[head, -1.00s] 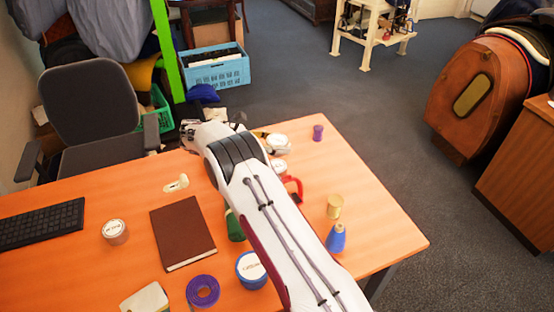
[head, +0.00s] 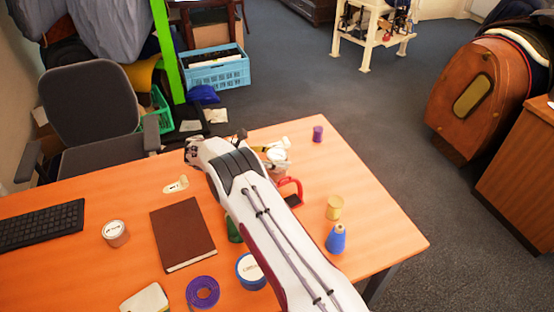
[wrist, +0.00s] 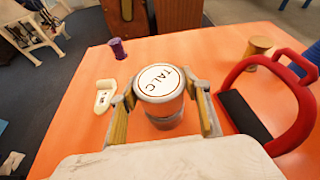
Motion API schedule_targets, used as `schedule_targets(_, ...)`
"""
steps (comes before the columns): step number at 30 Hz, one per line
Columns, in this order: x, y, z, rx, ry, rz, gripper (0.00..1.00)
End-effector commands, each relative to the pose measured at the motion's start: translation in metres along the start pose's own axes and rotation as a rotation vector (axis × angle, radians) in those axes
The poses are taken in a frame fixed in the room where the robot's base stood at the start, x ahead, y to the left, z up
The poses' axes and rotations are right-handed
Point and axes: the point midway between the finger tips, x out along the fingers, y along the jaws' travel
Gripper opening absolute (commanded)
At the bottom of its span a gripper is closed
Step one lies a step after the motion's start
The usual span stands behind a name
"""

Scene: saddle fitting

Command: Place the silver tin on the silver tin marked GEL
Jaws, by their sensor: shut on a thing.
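My gripper (wrist: 164,105) is shut on a silver tin (wrist: 160,83) with a white lid that reads TALC, one finger on each side of it. In the head view this tin (head: 277,154) shows just past the end of my arm. A second silvery tin (wrist: 168,122) shows below the held one in the wrist view, mostly covered by it, so its label is hidden. The held tin looks roughly over the lower one; whether they touch I cannot tell. My gripper is largely hidden behind my arm in the head view.
A red-handled tool (wrist: 265,100) stands close to the right of my gripper. A cream piece (wrist: 105,96) and a purple spool (wrist: 118,48) lie to the left. Another tin (head: 115,233) is at the table's left.

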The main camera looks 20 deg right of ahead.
Motion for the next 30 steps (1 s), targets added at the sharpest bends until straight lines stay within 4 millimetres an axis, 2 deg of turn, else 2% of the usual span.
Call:
schedule_targets(4, 0.0031, 0.0008, -0.0074, 0.001, -0.001, 0.001, 0.21)
schedule_targets(18, 0.0045, 0.0010, -0.0106, 0.001, -0.001, 0.001, 0.21)
schedule_targets(19, 0.0047, 0.0009, -0.0112, 0.000, 0.000, 0.000, 0.50)
schedule_targets(21, 0.0046, 0.0009, -0.0110, 0.000, 0.000, 0.001, 0.64)
schedule_targets(30, 0.0045, 0.0009, -0.0109, 0.000, 0.000, 0.000, 0.64)
